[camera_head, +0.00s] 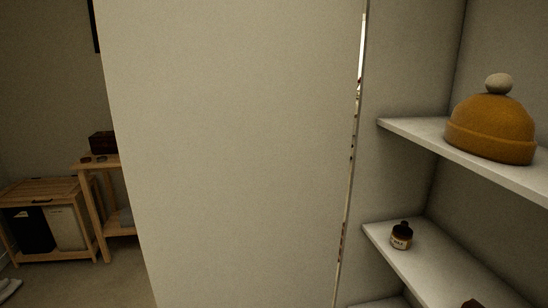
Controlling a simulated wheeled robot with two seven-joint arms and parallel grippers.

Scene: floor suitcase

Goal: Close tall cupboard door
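The tall cupboard door (235,150) is a plain pale panel that fills the middle of the head view. It stands open, swung out to the left of the cupboard's shelves. A narrow gap runs down its right edge, beside the cupboard's side wall (400,60). The door's top and bottom edges and any handle are out of view. Neither of my grippers shows in this view.
Inside the cupboard, a mustard knit hat (490,128) sits on the upper shelf (420,129). A small dark jar (401,236) stands on the lower shelf (430,255). At left are a wooden hamper (45,228) and a wooden stand (95,190), with some open floor (125,275).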

